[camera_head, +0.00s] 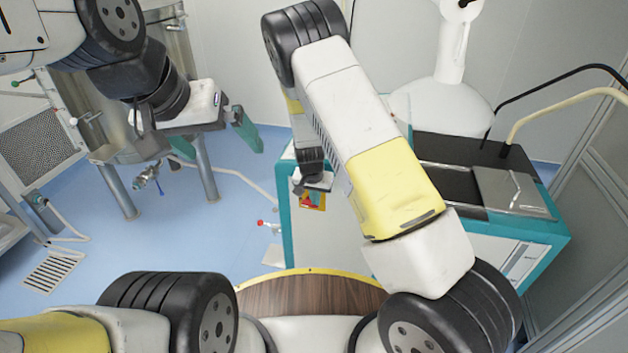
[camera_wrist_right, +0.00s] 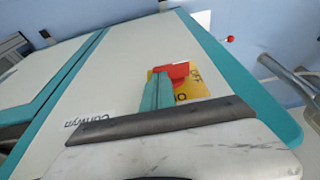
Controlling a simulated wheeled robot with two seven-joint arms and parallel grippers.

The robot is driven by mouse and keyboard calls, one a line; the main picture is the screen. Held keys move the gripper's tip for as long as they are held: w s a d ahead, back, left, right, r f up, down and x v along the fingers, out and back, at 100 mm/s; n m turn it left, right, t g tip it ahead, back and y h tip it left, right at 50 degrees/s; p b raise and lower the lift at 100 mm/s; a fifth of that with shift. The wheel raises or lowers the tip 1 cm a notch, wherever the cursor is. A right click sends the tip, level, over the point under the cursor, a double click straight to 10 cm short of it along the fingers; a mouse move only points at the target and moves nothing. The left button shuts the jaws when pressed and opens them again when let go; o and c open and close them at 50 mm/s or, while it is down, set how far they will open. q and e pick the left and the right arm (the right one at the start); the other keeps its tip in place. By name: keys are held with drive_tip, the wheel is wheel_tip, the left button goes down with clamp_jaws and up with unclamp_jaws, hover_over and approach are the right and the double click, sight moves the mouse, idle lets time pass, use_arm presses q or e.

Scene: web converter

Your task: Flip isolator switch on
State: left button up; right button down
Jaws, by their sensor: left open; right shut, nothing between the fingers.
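The isolator switch (camera_wrist_right: 177,72) is a red handle on a yellow plate (camera_wrist_right: 194,88), set on the white side panel of the teal-edged converter cabinet. In the head view the yellow plate (camera_head: 314,205) shows just below my right gripper (camera_head: 312,189). In the right wrist view the right gripper's teal fingers (camera_wrist_right: 157,92) are shut and empty. They overlap the left part of the plate and the red handle; whether they touch it I cannot tell. The plate's lettering is only partly readable. My left gripper (camera_head: 222,146) is open and empty, left of the cabinet.
The cabinet's top (camera_head: 450,170) has dark and metal plates, with a black and a cream hose at its right. A steel vessel on legs (camera_head: 205,170) stands behind my left gripper. A red-tipped lever (camera_head: 262,224) sticks out left of the cabinet.

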drive_tip(key=shift+s+d+f, duration=0.1)
drive_tip(key=shift+d+f, duration=0.1)
drive_tip(key=shift+d, duration=0.1)
drive_tip(key=shift+d+f, duration=0.2)
drive_tip(key=shift+d, duration=0.05)
drive_tip(key=shift+s+d+f+m+t+y, duration=0.15)
drive_tip(key=shift+d+t+y, duration=0.1)
drive_tip(key=shift+y, duration=0.5)
drive_tip(key=shift+w+d+f+m+t+y, duration=0.15)
drive_tip(key=shift+t+y, duration=0.1)
drive_tip(key=shift+y, duration=0.5)
drive_tip(key=shift+s+d+f+t+y, duration=0.1)
drive_tip(key=shift+f+t+y, duration=0.1)
drive_tip(key=shift+y, duration=0.35)
drive_tip(key=shift+s+f+t+y, duration=0.1)
drive_tip(key=shift+f+y, duration=0.1)
drive_tip(key=shift+y, duration=0.35)
drive_tip(key=shift+d+f+m+t+y, duration=0.1)
drive_tip(key=shift+f+m+t+y, duration=0.2)
drive_tip(key=shift+y, duration=0.55)
drive_tip(key=shift+d+f+m+t+y, duration=0.1)
drive_tip(key=shift+f+m+t+y, duration=0.2)
drive_tip(key=shift+y, duration=0.55)
drive_tip(key=shift+a+f, duration=0.1)
drive_tip(key=shift+f, duration=0.25)
drive_tip(key=shift+a, duration=0.15)
